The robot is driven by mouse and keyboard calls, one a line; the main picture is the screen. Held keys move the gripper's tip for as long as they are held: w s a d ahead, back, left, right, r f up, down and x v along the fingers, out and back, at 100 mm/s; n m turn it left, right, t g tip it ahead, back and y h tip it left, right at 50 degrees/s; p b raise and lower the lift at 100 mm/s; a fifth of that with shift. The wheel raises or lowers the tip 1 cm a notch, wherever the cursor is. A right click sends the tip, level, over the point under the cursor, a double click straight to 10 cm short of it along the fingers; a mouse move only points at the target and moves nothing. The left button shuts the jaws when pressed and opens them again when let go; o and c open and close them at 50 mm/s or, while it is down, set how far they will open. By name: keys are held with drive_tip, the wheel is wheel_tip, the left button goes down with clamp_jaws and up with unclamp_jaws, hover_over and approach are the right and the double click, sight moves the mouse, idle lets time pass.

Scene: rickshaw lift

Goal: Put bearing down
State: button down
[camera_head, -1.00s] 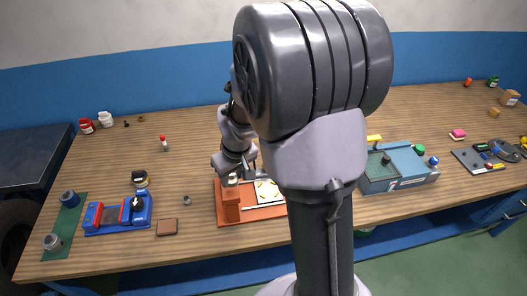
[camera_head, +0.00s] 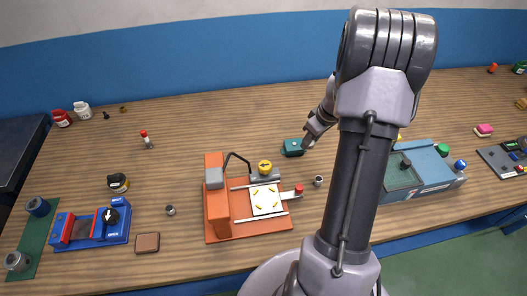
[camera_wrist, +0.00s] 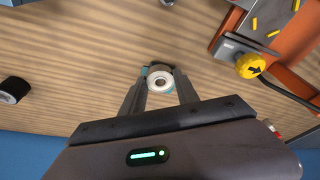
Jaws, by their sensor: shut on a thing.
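My gripper (camera_head: 307,142) is to the right of and behind the orange fixture, low near the table. In the wrist view its two fingers (camera_wrist: 160,82) are closed around a pale metal ring with a dark centre, which looks like the bearing (camera_wrist: 160,79). Teal patches show beside the ring there. In the head view a teal block (camera_head: 293,147) is at the fingertips, and the ring itself cannot be made out. I cannot tell whether the ring touches the block or the table.
The orange fixture (camera_head: 219,224) carries a white plate and a yellow knob (camera_wrist: 249,66). A small metal ring (camera_head: 318,180) lies to its right. A blue-grey machine (camera_head: 430,178) stands at right. A black cylinder (camera_wrist: 13,90) lies apart from my gripper. Bare table surrounds the teal block.

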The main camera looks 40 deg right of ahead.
sight(312, 146)
drive_tip(key=f+b, duration=0.3)
drive_tip(key=f, duration=0.1)
drive_tip(key=shift+s+a+f, duration=0.1)
drive_tip(key=shift+s+a, duration=0.15)
drive_tip(key=shift+a, duration=0.1)
drive_tip(key=w+a+b, duration=0.1)
drive_tip(key=w+a, duration=0.2)
drive_tip(key=w, duration=0.1)
drive_tip(key=w+a+f+b, duration=0.1)
drive_tip(key=w+a, duration=0.2)
drive_tip(key=w, duration=0.1)
drive_tip(key=w+a+b, duration=0.1)
drive_tip(key=w+a, duration=0.3)
drive_tip(key=shift+w+f, duration=0.1)
drive_tip(key=shift+f, duration=0.15)
wheel_tip(312, 146, down, 3)
drive_tip(key=shift+r+b, duration=0.1)
drive_tip(key=shift+b, duration=0.75)
drive_tip(key=shift+f, duration=0.4)
drive_tip(key=shift+r, duration=0.2)
drive_tip(key=shift+f, duration=0.15)
drive_tip(key=c, duration=1)
unclamp_jaws()
drive_tip(key=shift+o, duration=0.5)
